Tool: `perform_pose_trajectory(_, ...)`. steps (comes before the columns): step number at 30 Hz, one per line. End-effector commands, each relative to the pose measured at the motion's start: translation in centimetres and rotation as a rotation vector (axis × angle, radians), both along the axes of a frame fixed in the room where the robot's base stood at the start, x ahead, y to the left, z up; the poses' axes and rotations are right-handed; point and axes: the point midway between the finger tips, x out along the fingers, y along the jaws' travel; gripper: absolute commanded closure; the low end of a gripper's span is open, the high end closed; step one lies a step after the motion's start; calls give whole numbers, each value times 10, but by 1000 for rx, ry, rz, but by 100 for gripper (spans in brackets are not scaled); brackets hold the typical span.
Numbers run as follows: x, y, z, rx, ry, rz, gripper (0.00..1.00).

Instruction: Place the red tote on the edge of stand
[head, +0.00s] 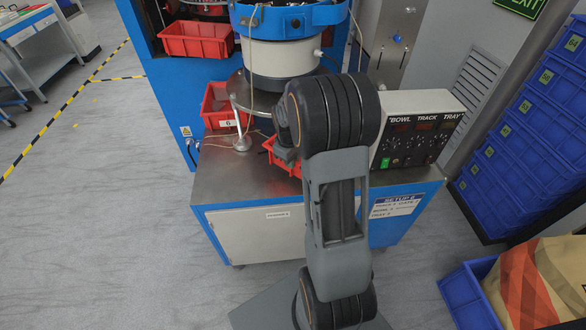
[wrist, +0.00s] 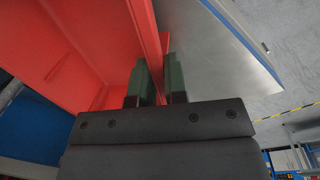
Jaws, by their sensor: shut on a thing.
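A red tote (wrist: 100,45) fills the upper left of the wrist view. My gripper (wrist: 160,75) is shut on its wall, with one green finger on each side. In the head view a red tote (head: 286,163) shows partly behind my arm, low over the metal top of the blue-sided stand (head: 222,187). My gripper is mostly hidden there by the arm. I cannot tell whether the tote's base touches the top. The stand's grey top also shows in the wrist view (wrist: 215,50), right of the tote.
A red tote labelled 6 (head: 219,106) is at the stand's back left. Another red tote (head: 195,40) sits higher behind. A bowl feeder (head: 282,55) stands at the back, and a control box (head: 418,130) at the right. Blue bins (head: 515,145) are stacked far right. Floor at left is clear.

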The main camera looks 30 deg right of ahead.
Motion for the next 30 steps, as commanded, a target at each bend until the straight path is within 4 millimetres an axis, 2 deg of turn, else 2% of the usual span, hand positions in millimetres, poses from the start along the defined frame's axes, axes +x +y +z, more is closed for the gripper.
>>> perform_pose_trajectory(8,1,1,-16,-1,-1,2,100)
perform_pose_trajectory(15,1,2,-45,0,0,4,100)
perform_pose_trajectory(26,1,2,-48,0,-2,5,100)
perform_pose_trajectory(27,1,2,-48,-1,-1,5,84)
perform_pose_trajectory(30,1,2,-47,-1,-1,5,75)
